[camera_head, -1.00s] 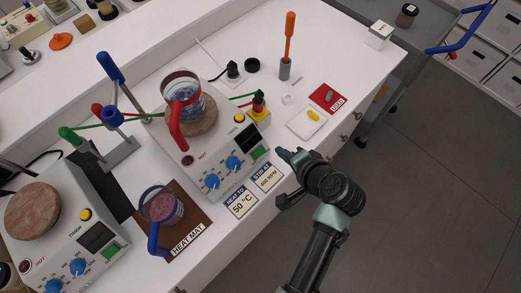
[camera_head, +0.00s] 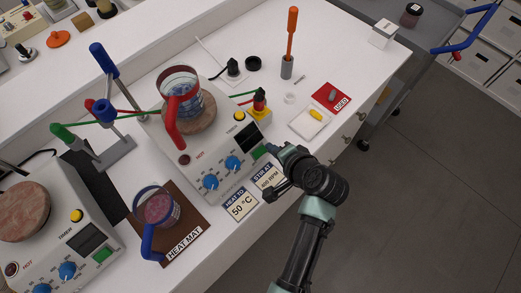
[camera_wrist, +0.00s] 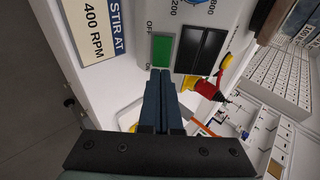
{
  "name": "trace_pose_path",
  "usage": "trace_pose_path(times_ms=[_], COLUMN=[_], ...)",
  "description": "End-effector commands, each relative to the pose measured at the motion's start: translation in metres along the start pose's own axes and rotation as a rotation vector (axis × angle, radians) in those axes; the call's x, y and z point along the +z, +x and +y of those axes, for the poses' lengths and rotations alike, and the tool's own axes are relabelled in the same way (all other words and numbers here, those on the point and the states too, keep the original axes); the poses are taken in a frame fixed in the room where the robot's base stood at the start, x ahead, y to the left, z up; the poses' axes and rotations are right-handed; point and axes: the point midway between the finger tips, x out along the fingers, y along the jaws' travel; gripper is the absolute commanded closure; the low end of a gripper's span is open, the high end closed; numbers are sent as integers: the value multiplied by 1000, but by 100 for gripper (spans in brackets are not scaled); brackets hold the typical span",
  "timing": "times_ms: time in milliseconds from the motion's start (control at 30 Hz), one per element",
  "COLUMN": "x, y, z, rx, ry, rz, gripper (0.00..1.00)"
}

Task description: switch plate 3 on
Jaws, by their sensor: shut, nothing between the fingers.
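A white hot plate (camera_head: 190,160) with two blue knobs stands mid-bench, a beaker on its round top; I cannot read a plate number on it. Its green switch (camera_head: 258,152) is at the front right corner. In the wrist view the green switch (camera_wrist: 162,50) sits between OFF and ON labels, beside a dark display (camera_wrist: 203,48). My gripper (camera_head: 271,149) is shut and empty, its fingertips right at the switch. In the wrist view the fingertips (camera_wrist: 160,72) overlap the switch's lower edge; I cannot tell if they touch it.
The beaker (camera_head: 179,95) has a red handle. A second hot plate (camera_head: 62,232) is at the lower left, near a beaker on a heat mat (camera_head: 184,242). Cards reading 50 °C (camera_head: 242,205) and 400 RPM (camera_head: 268,176) lie in front.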

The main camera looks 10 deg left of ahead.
Motion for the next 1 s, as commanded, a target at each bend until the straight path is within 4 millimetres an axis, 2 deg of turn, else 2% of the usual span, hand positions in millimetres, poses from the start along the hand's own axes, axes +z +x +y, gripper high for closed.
trace_pose_path(times_ms=[267,367,800,1000], x=[2,1,-6,-7], y=[9,6,-31,-36], z=[0,0,-2,1], rx=[0,0,1,0], ry=[-1,0,1,1], rz=[-1,0,0,0], gripper=[100,100,100,100])
